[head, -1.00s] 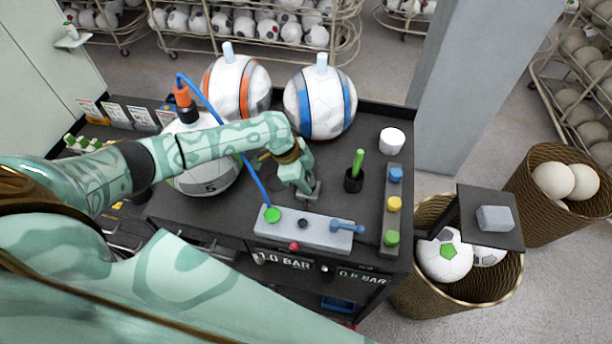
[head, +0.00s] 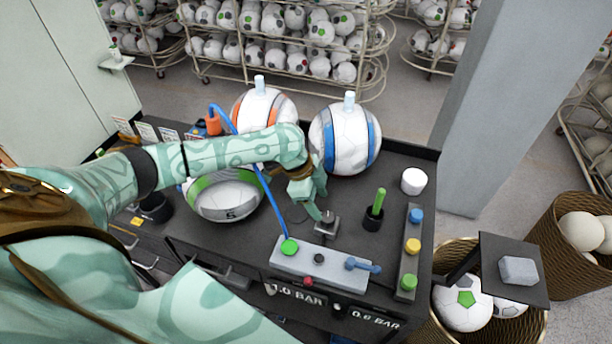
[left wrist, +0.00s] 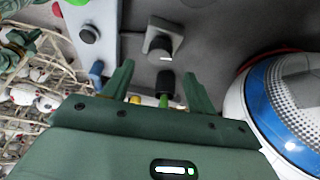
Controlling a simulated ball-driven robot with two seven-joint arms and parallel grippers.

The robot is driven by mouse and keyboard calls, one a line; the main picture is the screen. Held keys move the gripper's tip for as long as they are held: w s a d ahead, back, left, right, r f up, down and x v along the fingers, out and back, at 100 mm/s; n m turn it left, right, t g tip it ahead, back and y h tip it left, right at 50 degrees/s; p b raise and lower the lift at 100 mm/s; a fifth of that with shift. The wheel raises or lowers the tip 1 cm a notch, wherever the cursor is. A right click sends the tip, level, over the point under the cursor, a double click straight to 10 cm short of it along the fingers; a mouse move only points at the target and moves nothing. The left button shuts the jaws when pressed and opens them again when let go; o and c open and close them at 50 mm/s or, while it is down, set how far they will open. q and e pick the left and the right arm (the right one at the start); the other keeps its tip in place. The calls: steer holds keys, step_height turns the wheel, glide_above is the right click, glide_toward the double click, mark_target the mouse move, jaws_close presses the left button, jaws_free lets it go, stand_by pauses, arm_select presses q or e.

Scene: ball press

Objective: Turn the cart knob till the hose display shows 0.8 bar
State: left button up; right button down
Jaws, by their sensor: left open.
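A dark knob (head: 328,217) on a small square grey base stands on the cart top (head: 400,165). My left gripper (head: 317,211) is open beside and above it, pointing down. In the left wrist view the knob (left wrist: 161,44) lies beyond the open fingers (left wrist: 155,85), between their lines; contact is not visible. A second black knob (head: 319,258) sits on the grey front panel (head: 300,268). Displays on the cart front read 1.0 BAR (head: 298,296) and about 0.6 BAR (head: 374,318). A blue hose (head: 262,185) runs to the panel's green fitting (head: 289,246). My right gripper is out of view.
A green-handled tool (head: 377,205) in a black holder and a white cylinder (head: 413,181) stand to the right. Balls stand behind my arm, including a blue-striped one (head: 345,138).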

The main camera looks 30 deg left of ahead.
arm_select(q)
steer(key=v, duration=1)
steer(key=shift+r, duration=0.15)
